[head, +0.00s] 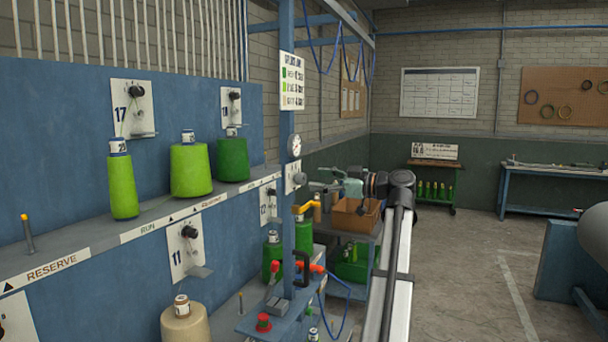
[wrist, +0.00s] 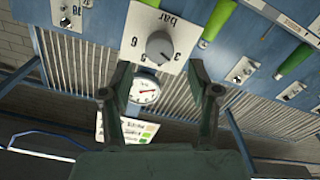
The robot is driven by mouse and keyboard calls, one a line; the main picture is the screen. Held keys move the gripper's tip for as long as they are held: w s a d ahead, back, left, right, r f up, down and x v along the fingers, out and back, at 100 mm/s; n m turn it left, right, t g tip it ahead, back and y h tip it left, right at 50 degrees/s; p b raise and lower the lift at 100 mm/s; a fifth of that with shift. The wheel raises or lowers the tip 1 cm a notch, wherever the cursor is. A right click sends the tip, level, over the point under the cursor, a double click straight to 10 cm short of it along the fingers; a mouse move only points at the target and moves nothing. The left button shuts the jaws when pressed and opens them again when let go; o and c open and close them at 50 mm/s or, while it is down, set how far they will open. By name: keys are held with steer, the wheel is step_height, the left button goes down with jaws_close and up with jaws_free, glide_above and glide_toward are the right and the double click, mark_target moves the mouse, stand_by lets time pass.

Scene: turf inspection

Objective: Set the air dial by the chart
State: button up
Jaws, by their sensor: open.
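The air dial is a grey round knob (wrist: 159,47) on a white plate marked "bar" with numbers, upside down in the wrist view. It is also on the blue post in the head view (head: 299,179). I cannot read its setting surely. My gripper (wrist: 160,76) is open and empty; its dark green fingers point at the plate, on either side below the knob, with contact not clear. A round gauge (head: 294,145) is above the dial; it also shows between my fingers (wrist: 145,89). The chart (head: 292,82) with coloured rows hangs higher on the post; its text is too small to read.
Green yarn cones (head: 190,168) stand on the blue rack's shelf (head: 100,238) at left. A cart with a brown box (head: 355,215) is behind the post.

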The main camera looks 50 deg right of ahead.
mark_target(304, 178)
steer(key=shift+p+x, duration=0.6)
steer(key=shift+x, duration=2.1)
steer(key=c, duration=1.2)
